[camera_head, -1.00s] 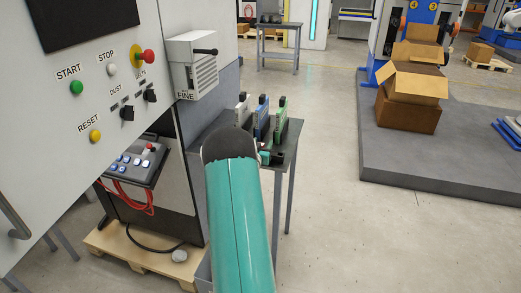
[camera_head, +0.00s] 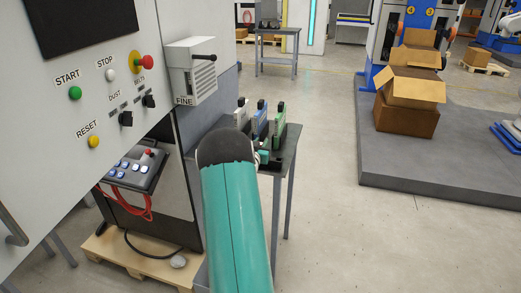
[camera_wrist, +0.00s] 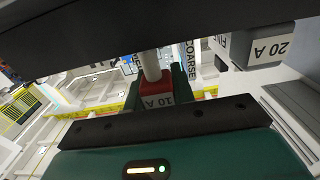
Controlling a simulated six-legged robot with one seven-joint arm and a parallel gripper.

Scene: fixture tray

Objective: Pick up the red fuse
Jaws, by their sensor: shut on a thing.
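The red fuse (camera_wrist: 155,87) shows in the wrist view as a red block with a white "10 A" label. My gripper (camera_wrist: 159,94) has its dark green fingers on either side of it, shut on it. A pale round post stands at the fuse's far side in this view. I cannot tell whether the fuse touches anything besides the fingers. In the head view my teal arm hides the fuse and most of the gripper.
A grey block with a "20 A" label (camera_wrist: 265,52) is close by at the upper right of the wrist view. In the head view, blue (camera_head: 260,122) and green (camera_head: 279,123) upright holders stand on a small dark table. The control cabinet (camera_head: 88,85) is at left.

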